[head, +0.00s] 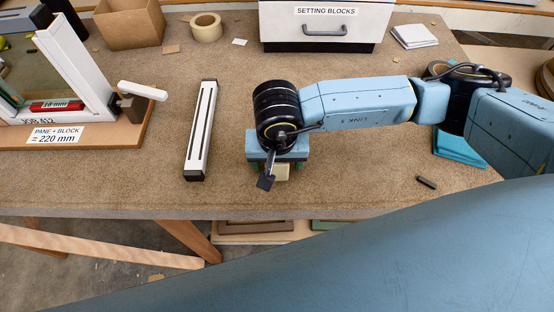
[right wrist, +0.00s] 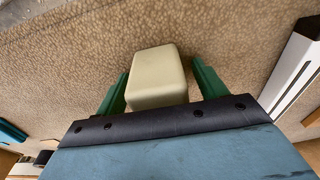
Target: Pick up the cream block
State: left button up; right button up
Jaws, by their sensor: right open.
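The cream block (right wrist: 155,76) lies on the brown bench top. In the right wrist view it stands between the two green fingers of my right gripper (right wrist: 160,88), with a gap visible on the right side and a narrower one on the left. The fingers are open. In the head view the cream block (head: 281,172) shows only partly, below my right gripper (head: 275,170), whose wrist hides the rest. My left gripper is not in view.
A white and black bar (head: 201,130) lies left of my right gripper. A framed jig (head: 75,70) with a white handle stands further left. A white drawer unit (head: 322,25) labelled "SETTING BLOCKS" stands behind. A small dark piece (head: 426,182) lies right, near the bench's front edge.

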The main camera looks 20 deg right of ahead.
jog(key=c, duration=1.2)
jog(key=shift+r, duration=0.1)
